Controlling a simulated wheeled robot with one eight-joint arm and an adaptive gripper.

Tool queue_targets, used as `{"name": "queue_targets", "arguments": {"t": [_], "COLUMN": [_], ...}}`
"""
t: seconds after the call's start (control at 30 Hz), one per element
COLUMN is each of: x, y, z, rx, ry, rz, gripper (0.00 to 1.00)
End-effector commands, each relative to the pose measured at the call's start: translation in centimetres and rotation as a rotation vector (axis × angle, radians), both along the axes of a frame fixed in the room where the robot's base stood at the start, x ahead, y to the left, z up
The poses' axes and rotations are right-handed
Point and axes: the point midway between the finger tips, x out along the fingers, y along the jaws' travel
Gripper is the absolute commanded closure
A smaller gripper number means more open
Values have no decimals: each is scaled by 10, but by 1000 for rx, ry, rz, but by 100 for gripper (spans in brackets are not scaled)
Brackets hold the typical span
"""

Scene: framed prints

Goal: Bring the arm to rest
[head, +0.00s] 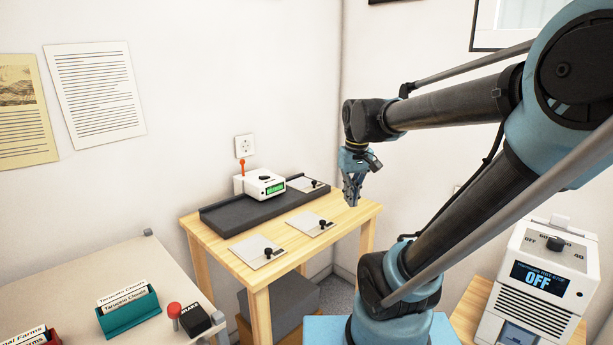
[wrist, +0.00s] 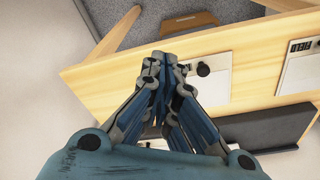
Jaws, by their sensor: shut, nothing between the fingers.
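My arm (head: 455,105) reaches up from the lower right and bends over toward the wooden table (head: 255,280) in the corner. My gripper (head: 352,192) hangs pointing down above the right end of that table, apart from it. In the wrist view my gripper (wrist: 172,58) has its fingertips together with nothing between them. Below it in that view are the wooden table's edge (wrist: 90,75) and a white plate with a black knob (wrist: 204,69).
On the table are a dark raised tray (head: 232,220), a white device with a green display (head: 263,184) and several knobbed plates. A white machine reading OFF (head: 540,283) stands at right. A pale desk (head: 75,270) holds a teal card holder (head: 128,312) at left.

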Motion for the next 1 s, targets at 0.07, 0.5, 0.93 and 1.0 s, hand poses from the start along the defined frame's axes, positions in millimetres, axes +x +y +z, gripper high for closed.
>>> {"name": "queue_targets", "arguments": {"t": [0.07,0.5,0.93,1.0], "x": [-18,-97,-112,-112], "y": [-12,-54,-60,-60], "z": [-15,-98,-118,-118], "rx": [2,14,16,16], "ry": [-8,-55,-65,-65], "rz": [-38,-220,-260,-260], "gripper": [100,100,100,100]}}
